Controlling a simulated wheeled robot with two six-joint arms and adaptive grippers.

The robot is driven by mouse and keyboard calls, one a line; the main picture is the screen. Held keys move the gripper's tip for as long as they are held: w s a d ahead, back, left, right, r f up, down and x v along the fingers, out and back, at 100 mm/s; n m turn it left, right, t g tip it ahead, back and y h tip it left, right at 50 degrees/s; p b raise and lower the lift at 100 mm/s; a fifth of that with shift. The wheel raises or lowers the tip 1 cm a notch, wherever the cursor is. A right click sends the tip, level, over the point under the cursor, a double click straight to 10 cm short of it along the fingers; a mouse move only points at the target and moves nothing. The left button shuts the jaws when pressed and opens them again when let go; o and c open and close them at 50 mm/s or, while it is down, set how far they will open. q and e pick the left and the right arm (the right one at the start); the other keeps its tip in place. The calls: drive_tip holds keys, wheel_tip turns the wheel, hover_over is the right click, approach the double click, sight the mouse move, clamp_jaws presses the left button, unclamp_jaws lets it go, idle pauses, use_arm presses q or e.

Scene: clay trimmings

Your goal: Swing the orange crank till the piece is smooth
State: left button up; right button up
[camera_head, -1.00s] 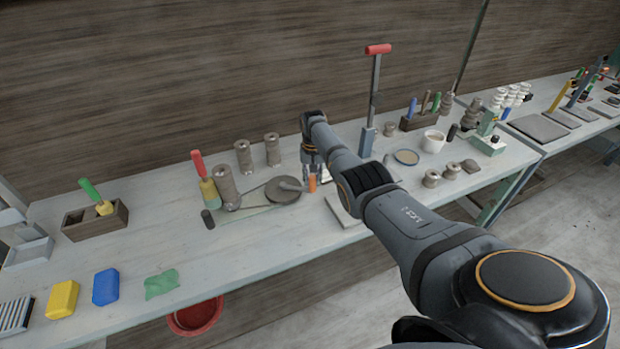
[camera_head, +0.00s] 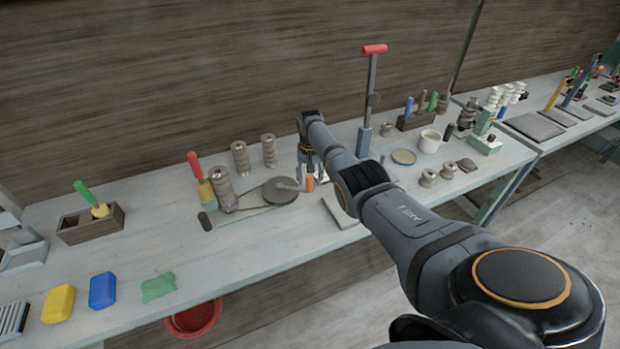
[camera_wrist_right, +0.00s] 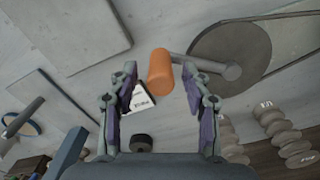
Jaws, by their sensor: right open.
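The orange crank handle (camera_head: 310,184) stands upright at the end of a grey crank arm on a dark round wheel (camera_head: 281,190). In the right wrist view the orange handle (camera_wrist_right: 160,68) shows ahead of and between the open fingers, with the wheel (camera_wrist_right: 232,52) to its right. My right gripper (camera_head: 308,178) is open, pointing down close to the handle; its fingers (camera_wrist_right: 160,110) do not touch it in the wrist view. A grey clay piece (camera_head: 221,184) stands at the left end of the wheel's base plate, beside the red-handled tool. My left gripper is not in view.
A tall red-topped lever press (camera_head: 368,110) stands right of the gripper. Two ribbed clay pieces (camera_head: 240,158) stand behind the wheel. A red-handled tool (camera_head: 198,175) and a dark cylinder (camera_head: 205,221) are to the left.

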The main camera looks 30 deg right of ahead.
wheel_tip(320, 180, up, 12)
idle(0.4)
idle(0.7)
